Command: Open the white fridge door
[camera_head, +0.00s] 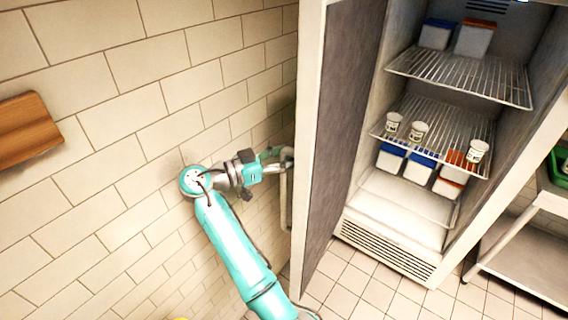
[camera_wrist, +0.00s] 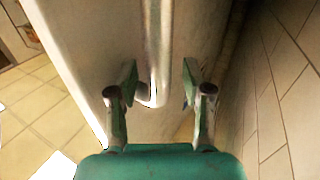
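The white fridge door (camera_head: 309,130) stands wide open, its dark inner panel facing the fridge interior. Its outer face (camera_wrist: 100,50) fills much of the wrist view. The metal door handle (camera_head: 285,205) is on the side facing the tiled wall; its bent end also shows in the wrist view (camera_wrist: 158,50). My gripper (camera_head: 284,158) is at the handle, between door and wall. In the wrist view its two fingers (camera_wrist: 159,82) are spread on either side of the handle, with gaps visible. The fingertips are partly hidden in the head view.
The open fridge (camera_head: 400,200) holds wire shelves (camera_head: 460,75) with tubs and small cups. A tiled wall (camera_head: 120,110) is close beside my arm, with a wooden board (camera_head: 25,130) at left. A metal rack (camera_head: 520,260) stands at right. Floor before the fridge is clear.

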